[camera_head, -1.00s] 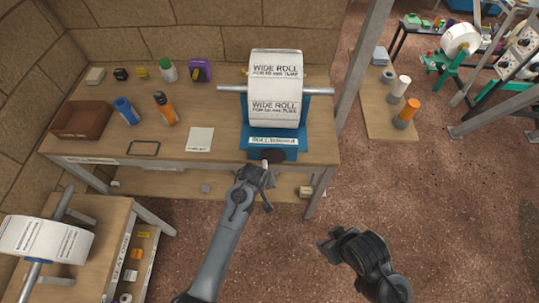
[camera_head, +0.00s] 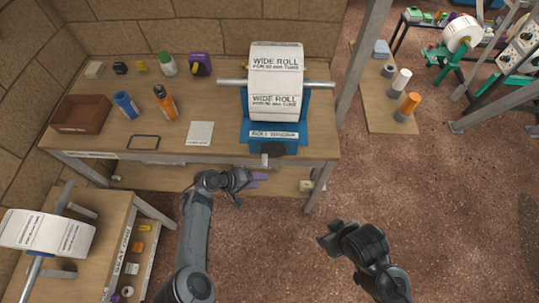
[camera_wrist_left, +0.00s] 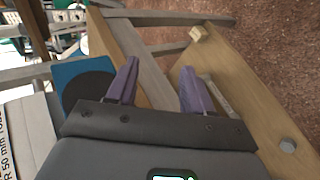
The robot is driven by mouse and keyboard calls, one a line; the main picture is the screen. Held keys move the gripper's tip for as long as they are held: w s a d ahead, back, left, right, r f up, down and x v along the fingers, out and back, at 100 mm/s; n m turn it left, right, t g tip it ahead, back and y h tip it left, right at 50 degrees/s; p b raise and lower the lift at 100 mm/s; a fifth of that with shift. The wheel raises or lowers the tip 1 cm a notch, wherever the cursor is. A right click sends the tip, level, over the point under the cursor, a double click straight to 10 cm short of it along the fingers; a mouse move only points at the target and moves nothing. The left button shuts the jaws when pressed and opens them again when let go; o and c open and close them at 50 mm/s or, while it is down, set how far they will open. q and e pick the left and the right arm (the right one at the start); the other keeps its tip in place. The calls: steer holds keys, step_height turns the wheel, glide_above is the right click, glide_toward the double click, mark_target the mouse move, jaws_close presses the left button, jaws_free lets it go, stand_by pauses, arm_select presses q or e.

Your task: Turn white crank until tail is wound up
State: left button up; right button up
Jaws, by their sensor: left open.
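A wide white paper roll (camera_head: 276,72) sits on a metal bar in a blue dispenser (camera_head: 300,125) on the bench, its printed paper coming down the front. A black disc (camera_head: 272,148) is on the dispenser's front, with a small pale crank handle (camera_head: 265,160) just below it. My left gripper (camera_head: 258,179) is below and in front of the handle, open and apart from it. In the left wrist view its purple fingers (camera_wrist_left: 158,75) are spread with nothing gripped, and the black disc (camera_wrist_left: 88,92) is left of them. My right gripper (camera_head: 328,237) is low at the right, its fingers unclear.
The bench (camera_head: 225,148) also holds a brown tray (camera_head: 82,114), bottles (camera_head: 165,103), a white card (camera_head: 200,133) and a dark frame (camera_head: 143,142). A metal post (camera_head: 362,65) stands right of the dispenser. A lower shelf (camera_head: 160,180) runs beneath the bench.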

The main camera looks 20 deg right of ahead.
mark_target(264, 167)
arm_select(q)
steer(key=d+h+b, duration=0.1)
steer(key=h+b, duration=0.1)
steer(key=b, duration=0.1)
steer(key=r+n+g+h+b, duration=0.1)
steer(key=h+b, duration=0.1)
steer(key=b, duration=0.2)
steer(key=d+h+b, duration=0.1)
steer(key=h+b, duration=0.2)
steer(key=b, duration=0.1)
steer(key=shift+s+d+r+n, duration=0.15)
steer(key=shift+s+d+n, duration=0.1)
steer(key=shift+d+n, duration=0.1)
steer(key=shift+w+d+b, duration=0.25)
steer(key=shift+w+b, duration=0.45)
steer(key=shift+b, duration=0.35)
steer(key=shift+w+d+b, duration=0.2)
steer(key=shift+w+b, duration=0.55)
steer(key=shift+b, duration=0.25)
steer(key=shift+w+d+b, duration=0.25)
steer(key=shift+w+b, duration=0.45)
steer(key=shift+b, duration=0.35)
